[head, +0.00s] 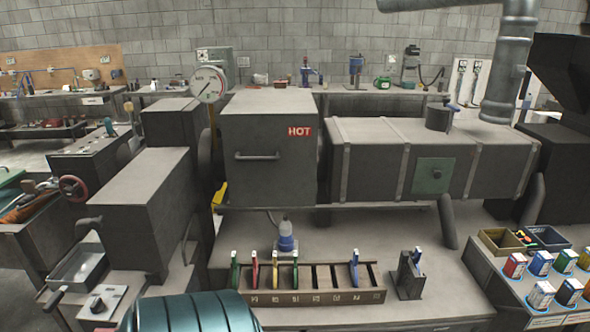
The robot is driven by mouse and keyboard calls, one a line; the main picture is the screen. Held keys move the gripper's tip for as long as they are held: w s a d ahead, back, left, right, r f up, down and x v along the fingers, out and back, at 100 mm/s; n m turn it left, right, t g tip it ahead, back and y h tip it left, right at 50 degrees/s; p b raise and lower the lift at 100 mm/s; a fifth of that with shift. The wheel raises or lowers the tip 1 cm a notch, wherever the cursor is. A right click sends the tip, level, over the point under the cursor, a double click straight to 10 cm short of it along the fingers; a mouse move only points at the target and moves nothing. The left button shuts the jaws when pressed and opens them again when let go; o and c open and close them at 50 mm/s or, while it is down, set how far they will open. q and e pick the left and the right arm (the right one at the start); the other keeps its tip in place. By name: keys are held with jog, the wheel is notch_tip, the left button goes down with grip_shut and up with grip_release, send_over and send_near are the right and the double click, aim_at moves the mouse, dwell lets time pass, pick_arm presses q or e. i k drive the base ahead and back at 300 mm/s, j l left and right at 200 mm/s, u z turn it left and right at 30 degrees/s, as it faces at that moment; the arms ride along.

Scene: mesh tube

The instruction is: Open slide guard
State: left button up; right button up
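A grey metal housing (262,118) with a red HOT label (299,132) stands in the middle of the head view. A horizontal bar handle (257,156) sits on its front face. This box-like cover looks like the slide guard, and it appears shut, with no opening showing on its front. To its right a long ribbed grey duct (375,160) carries a small green plate (433,175). Neither of my grippers is in view.
A slotted rack (315,297) with several coloured plates stands on the bench below the housing, near a blue-and-white bottle (286,237). A small black stand (409,275) is to the right. Several small cans (540,263) fill the right corner. A round gauge (208,84) is at upper left.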

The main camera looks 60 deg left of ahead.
aim_at(138, 199)
jog(key=u, duration=3.05)
jog(key=i+l+z, duration=0.2)
jog(key=i+j, duration=0.05)
jog(key=j, duration=0.05)
